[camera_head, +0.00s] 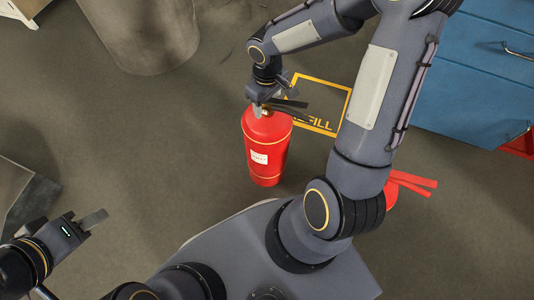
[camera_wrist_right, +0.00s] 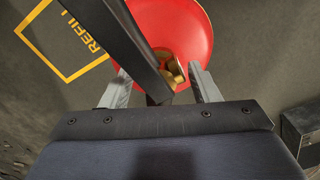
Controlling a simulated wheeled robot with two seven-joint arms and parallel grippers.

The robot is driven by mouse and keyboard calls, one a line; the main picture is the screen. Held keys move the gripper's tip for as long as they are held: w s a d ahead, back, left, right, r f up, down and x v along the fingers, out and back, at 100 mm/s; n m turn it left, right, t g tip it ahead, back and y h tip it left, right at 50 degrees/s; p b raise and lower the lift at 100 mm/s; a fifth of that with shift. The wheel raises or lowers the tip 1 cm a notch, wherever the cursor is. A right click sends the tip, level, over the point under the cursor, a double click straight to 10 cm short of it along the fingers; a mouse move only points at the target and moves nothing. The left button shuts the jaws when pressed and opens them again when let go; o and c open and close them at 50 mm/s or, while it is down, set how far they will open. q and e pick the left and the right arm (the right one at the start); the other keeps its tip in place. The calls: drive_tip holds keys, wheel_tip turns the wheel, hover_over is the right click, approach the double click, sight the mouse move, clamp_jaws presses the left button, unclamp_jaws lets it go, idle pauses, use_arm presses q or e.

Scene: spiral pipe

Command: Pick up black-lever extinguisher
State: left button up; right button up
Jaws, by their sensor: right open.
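The black-lever extinguisher (camera_head: 266,152) stands upright on the floor in the head view, a red cylinder with a white label and a black lever (camera_head: 291,103). My right gripper (camera_head: 261,108) is at its top. In the right wrist view, the open fingers of my right gripper (camera_wrist_right: 161,90) are on either side of the brass valve (camera_wrist_right: 174,70). The black lever (camera_wrist_right: 128,38) runs up across the picture, over the red body (camera_wrist_right: 190,30). I see no grip on the neck. My left gripper (camera_head: 95,220) is far off at lower left, seen side-on, with nothing visible in it.
A yellow floor square (camera_head: 338,92) marked "REFILL" lies just behind the extinguisher. A second extinguisher with red levers (camera_head: 412,183) is partly hidden behind my right arm. Blue drawers (camera_head: 470,80) stand at upper right, a grey cylindrical container (camera_head: 145,35) at upper left. Floor left of the extinguisher is clear.

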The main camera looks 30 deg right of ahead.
drive_tip(key=shift+f, duration=0.2)
drive_tip(key=shift+c, duration=0.4)
clamp_jaws()
idle(0.8)
drive_tip(key=shift+w+r, duration=0.3)
